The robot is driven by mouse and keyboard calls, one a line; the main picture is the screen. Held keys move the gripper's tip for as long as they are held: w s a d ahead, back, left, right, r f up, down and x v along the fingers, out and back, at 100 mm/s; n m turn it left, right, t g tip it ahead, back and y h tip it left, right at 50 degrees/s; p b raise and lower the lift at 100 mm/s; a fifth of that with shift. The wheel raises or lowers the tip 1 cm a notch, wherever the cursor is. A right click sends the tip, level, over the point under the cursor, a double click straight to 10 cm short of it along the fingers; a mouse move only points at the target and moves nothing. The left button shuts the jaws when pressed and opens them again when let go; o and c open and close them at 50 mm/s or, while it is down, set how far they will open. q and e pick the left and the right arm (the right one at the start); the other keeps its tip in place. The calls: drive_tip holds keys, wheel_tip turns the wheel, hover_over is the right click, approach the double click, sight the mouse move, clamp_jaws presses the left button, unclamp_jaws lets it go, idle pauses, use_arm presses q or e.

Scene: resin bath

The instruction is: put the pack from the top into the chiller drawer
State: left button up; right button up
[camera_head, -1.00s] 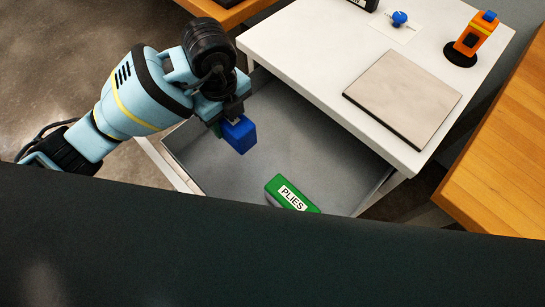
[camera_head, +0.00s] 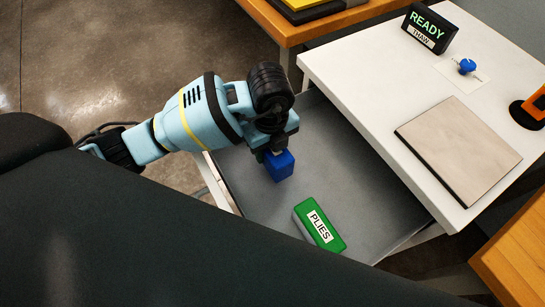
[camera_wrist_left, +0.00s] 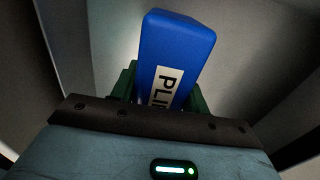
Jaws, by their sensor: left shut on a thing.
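A blue pack (camera_head: 279,166) hangs in my left gripper (camera_head: 274,152), over the open grey drawer (camera_head: 350,190). In the left wrist view the blue pack (camera_wrist_left: 176,50) stands between the green fingers, its white label partly hidden. I cannot tell whether its lower end touches the drawer floor. A green pack (camera_head: 319,225) labelled PLIES lies in the drawer, to the right of and nearer than the blue one. My right gripper does not show.
The white top (camera_head: 370,95) of the unit overhangs the drawer's far side. It bears a flat beige plate (camera_head: 459,150), a blue knob (camera_head: 466,66), a READY sign (camera_head: 427,29) and an orange device (camera_head: 535,105). Wooden tables stand behind and at right.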

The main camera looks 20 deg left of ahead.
use_arm(q)
drive_tip(key=shift+f+b, duration=0.3)
drive_tip(key=shift+f, duration=2.15)
drive_tip(key=shift+f, duration=0.2)
drive_tip(key=o, duration=1.2)
drive_tip(key=shift+c, duration=0.2)
drive_tip(key=shift+r, duration=0.2)
wheel_tip(320, 180, up, 12)
drive_tip(key=shift+r+p, duration=0.1)
drive_tip(key=shift+p, duration=0.65)
